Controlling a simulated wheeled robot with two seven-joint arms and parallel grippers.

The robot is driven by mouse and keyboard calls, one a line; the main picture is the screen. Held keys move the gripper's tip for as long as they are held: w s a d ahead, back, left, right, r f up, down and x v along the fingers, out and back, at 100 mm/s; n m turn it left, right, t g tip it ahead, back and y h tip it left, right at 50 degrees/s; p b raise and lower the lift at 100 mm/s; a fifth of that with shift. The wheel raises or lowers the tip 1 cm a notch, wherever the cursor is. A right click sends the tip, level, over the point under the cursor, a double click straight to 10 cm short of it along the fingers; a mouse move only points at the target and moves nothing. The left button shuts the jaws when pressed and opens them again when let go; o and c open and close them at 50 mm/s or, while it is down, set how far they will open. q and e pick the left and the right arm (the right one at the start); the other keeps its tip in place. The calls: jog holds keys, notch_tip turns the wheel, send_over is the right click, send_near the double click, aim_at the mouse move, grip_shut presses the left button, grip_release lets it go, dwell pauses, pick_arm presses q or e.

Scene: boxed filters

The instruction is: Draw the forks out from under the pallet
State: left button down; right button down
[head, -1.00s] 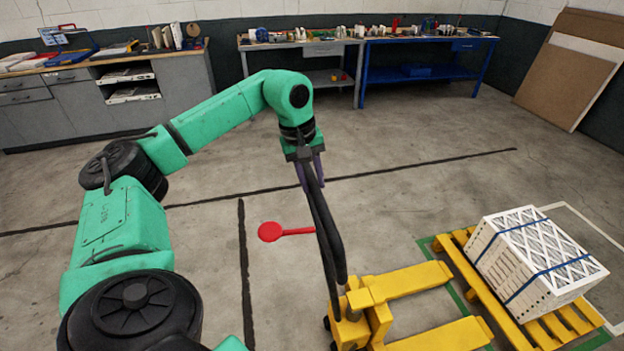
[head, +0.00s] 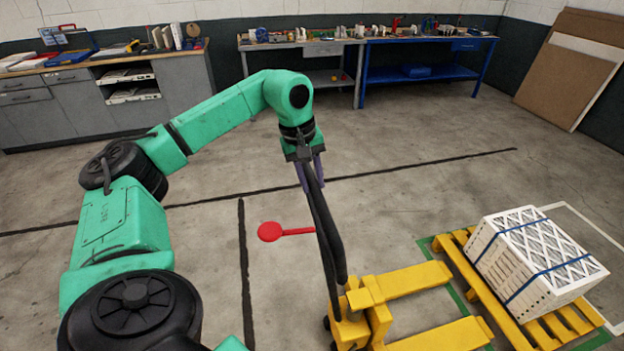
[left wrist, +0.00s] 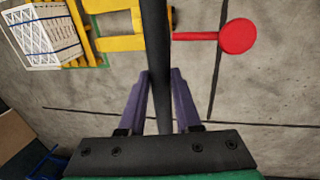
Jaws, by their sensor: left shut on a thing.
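A yellow pallet jack (head: 375,300) stands at the bottom centre of the head view, its two forks pointing right. The fork tips lie on open floor, left of the yellow pallet (head: 480,285), with a small gap visible between. A strapped stack of boxed filters (head: 535,258) sits on the pallet. My left gripper (head: 312,178) is shut on the jack's black handle (head: 328,235). In the left wrist view, the purple fingers (left wrist: 163,100) flank the dark handle bar (left wrist: 155,50). The pallet (left wrist: 80,25) and filters (left wrist: 47,37) show there at upper left. My right gripper is not in view.
Black floor lines (head: 243,270) cross the floor. Workbenches (head: 430,50) and cabinets (head: 60,100) stand along the back wall. Open floor lies between jack and benches.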

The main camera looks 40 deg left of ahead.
pick_arm(q)
jog(key=shift+r, duration=0.1)
jog(key=s+a+b, duration=0.1)
jog(key=s, duration=0.1)
jog(key=s+a+b, duration=0.1)
jog(key=s+a, duration=0.1)
jog(key=shift+s+b, duration=0.1)
jog(key=shift+b, duration=0.25)
jog(key=c, duration=0.6)
grip_release()
jog(key=shift+w+d, duration=0.25)
jog(key=shift+w, duration=0.1)
jog(key=shift+s, duration=0.1)
